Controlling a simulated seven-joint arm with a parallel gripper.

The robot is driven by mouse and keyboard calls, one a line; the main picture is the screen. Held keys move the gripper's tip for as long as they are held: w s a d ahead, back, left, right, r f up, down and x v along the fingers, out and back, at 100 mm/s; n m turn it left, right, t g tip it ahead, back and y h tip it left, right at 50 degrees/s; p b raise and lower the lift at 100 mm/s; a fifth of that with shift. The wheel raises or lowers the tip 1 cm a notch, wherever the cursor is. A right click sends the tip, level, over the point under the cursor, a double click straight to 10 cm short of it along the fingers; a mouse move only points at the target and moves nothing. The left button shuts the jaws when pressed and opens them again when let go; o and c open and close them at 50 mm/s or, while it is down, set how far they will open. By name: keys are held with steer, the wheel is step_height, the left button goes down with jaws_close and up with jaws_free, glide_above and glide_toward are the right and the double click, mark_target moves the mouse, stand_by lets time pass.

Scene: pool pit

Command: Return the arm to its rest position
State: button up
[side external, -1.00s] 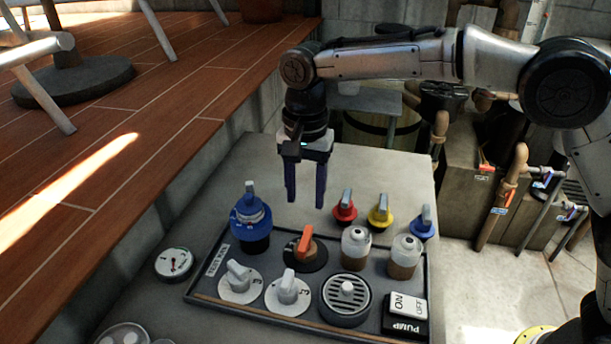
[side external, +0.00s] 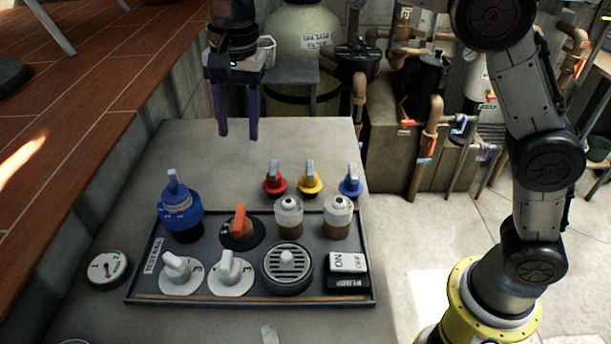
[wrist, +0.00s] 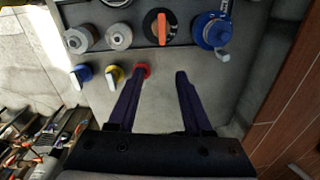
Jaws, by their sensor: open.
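My gripper (side external: 238,137) hangs fingers-down above the back left of the grey counter, higher than the valves and apart from everything. Its two dark fingers are spread with nothing between them. In the wrist view the gripper (wrist: 157,75) is also open and empty, with bare counter between and beyond the fingers. My arm comes in from the right and reaches over the counter.
A tray (side external: 137,297) holds a blue valve (side external: 181,214), an orange-handled knob (side external: 239,226), white dials, two jars, a round grille and an ON/OFF pump switch (side external: 347,263). Red (side external: 275,183), yellow (side external: 311,181) and blue knobs stand behind it. Pipes (side external: 433,130) and a tank (side external: 307,35) stand beyond.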

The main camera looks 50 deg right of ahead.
steer(key=s+d+r+t, duration=0.2)
steer(key=s+d+r, duration=0.2)
steer(key=s+d, duration=0.4)
steer(key=s+d+r+t, duration=0.1)
steer(key=s+d+r, duration=0.3)
steer(key=s+d, duration=0.4)
steer(key=s+d+f+n+t, duration=0.1)
steer(key=s+d+f+n, duration=0.3)
steer(key=s+f+n, duration=0.6)
steer(key=shift+s+f+n+t, duration=0.3)
steer(key=shift+s+f, duration=0.75)
steer(key=shift+f, duration=0.1)
